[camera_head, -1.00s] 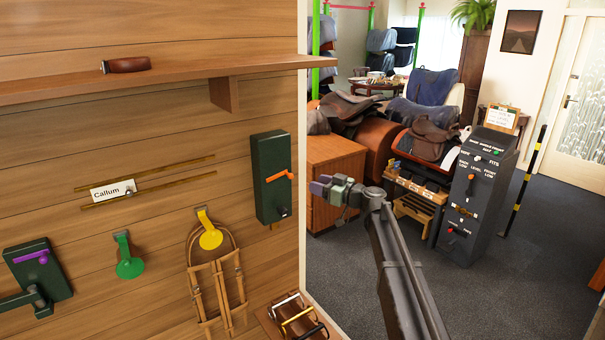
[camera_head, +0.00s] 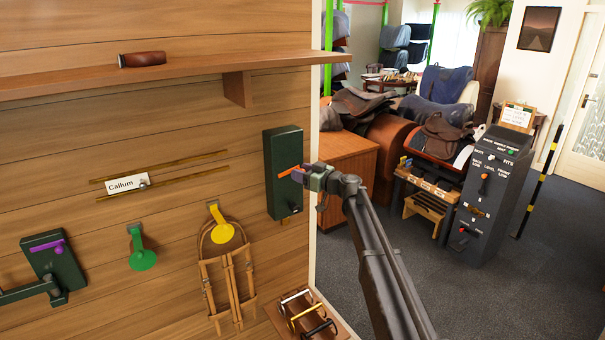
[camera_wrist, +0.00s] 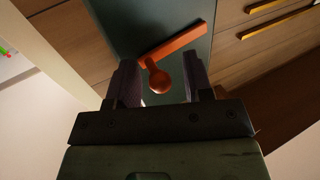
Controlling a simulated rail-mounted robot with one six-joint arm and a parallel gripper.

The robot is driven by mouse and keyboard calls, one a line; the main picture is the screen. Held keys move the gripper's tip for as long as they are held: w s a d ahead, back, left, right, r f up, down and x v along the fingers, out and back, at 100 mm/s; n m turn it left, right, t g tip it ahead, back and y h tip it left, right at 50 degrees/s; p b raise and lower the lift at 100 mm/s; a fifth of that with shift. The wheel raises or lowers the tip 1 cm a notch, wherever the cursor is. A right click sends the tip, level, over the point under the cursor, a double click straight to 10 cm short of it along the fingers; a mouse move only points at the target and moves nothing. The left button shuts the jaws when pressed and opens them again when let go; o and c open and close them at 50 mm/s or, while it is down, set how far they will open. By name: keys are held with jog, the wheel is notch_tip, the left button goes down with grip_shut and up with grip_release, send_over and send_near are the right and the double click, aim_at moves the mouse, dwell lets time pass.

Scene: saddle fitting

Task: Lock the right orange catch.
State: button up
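The orange catch (camera_head: 289,172) is a bar on the dark green box (camera_head: 284,200) at the right end of the wooden wall. It lies tilted, its right end higher. In the wrist view the orange bar (camera_wrist: 178,42) has a round orange knob (camera_wrist: 160,82) on a short stem. My gripper (camera_wrist: 163,84) is open, with a dark finger on each side of the knob and gaps showing. In the head view my gripper (camera_head: 312,178) is beside the catch's right end, partly covering it. I cannot tell whether the fingers touch the knob.
A second green box (camera_head: 62,271) with a purple catch (camera_head: 47,246) is at the far left. A green disc (camera_head: 143,260), a yellow disc (camera_head: 222,233) with straps and the Callum card (camera_head: 126,184) are between. A wooden shelf (camera_head: 200,69) runs above. A dark control cabinet (camera_head: 490,200) stands at right.

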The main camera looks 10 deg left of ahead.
grip_shut()
jog(key=shift+f+m+b, duration=0.5)
jog(key=shift+f+b, duration=0.25)
jog(key=shift+b, duration=0.35)
jog(key=shift+f+m+y+b, duration=0.1)
jog(key=shift+m+y+b, duration=0.2)
jog(key=shift+m, duration=0.1)
jog(key=shift+r, duration=0.25)
jog(key=shift+o, duration=0.3)
grip_release()
jog(key=shift+a, duration=0.1)
jog(key=v, duration=1.1)
